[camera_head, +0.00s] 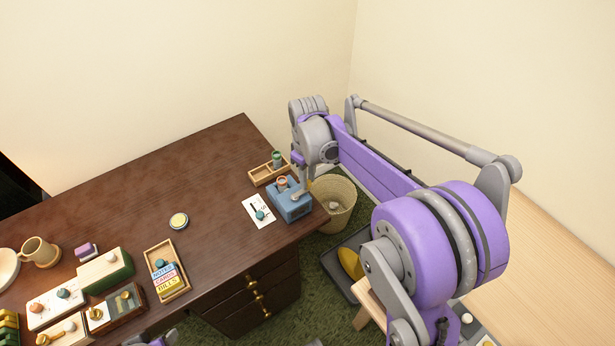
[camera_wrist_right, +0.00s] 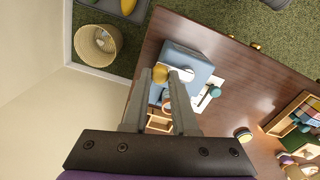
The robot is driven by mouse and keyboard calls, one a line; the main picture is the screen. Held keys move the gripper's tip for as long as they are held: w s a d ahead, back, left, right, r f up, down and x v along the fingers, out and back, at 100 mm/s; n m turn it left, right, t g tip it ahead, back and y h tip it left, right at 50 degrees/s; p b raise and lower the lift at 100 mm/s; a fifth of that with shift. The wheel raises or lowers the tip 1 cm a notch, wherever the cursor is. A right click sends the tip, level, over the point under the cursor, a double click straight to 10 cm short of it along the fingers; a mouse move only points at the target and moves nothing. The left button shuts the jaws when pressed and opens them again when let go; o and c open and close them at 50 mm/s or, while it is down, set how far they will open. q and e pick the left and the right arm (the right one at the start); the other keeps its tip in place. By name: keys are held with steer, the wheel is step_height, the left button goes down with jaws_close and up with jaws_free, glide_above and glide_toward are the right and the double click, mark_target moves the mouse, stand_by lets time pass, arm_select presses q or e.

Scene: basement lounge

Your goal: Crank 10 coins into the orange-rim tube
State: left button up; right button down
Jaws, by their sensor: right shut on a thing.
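The blue coin box (camera_head: 290,204) stands near the right end of the dark desk; it also shows in the wrist view (camera_wrist_right: 185,62). The orange-rim tube (camera_head: 282,182) stands at its far side, and its rim is partly seen between my fingers in the wrist view (camera_wrist_right: 167,103). My right gripper (camera_wrist_right: 163,75) is shut on the yellow crank knob (camera_wrist_right: 160,72) at the box. The arm hides much of this contact in the head view. Coins inside the tube cannot be made out. My left gripper is not clearly shown; only small grey and purple parts appear at the bottom edge.
A wooden tray (camera_head: 262,178) with a green-rim tube (camera_head: 277,157) lies behind the box. A white card (camera_head: 257,211) with a teal knob lies left of it. A wicker basket (camera_head: 336,203) stands beyond the desk edge. The desk's middle is largely clear around a round tin (camera_head: 179,221).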

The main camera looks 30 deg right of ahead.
steer(key=shift+s, duration=0.1)
steer(key=m, duration=0.2)
steer(key=s+m, duration=0.1)
steer(key=m, duration=0.1)
steer(key=shift+s, duration=0.2)
steer(key=a+m, duration=0.2)
steer(key=m, duration=0.6)
steer(key=s+a+m, duration=0.1)
steer(key=a+m, duration=0.2)
steer(key=m, duration=0.6)
steer(key=a+m, duration=0.2)
steer(key=m, duration=0.6)
steer(key=shift+s+a+b, duration=0.25)
steer(key=shift+a+b, duration=0.05)
steer(key=shift+a, duration=0.1)
steer(key=shift+w+a+m, duration=0.15)
steer(key=shift+w+m, duration=0.1)
steer(key=shift+m, duration=0.55)
steer(key=shift+w+a+m, duration=0.1)
steer(key=shift+w+m, duration=0.1)
steer(key=shift+m, duration=0.6)
steer(key=shift+w+a+m, duration=0.15)
steer(key=shift+w+m, duration=0.1)
steer(key=shift+m, duration=0.55)
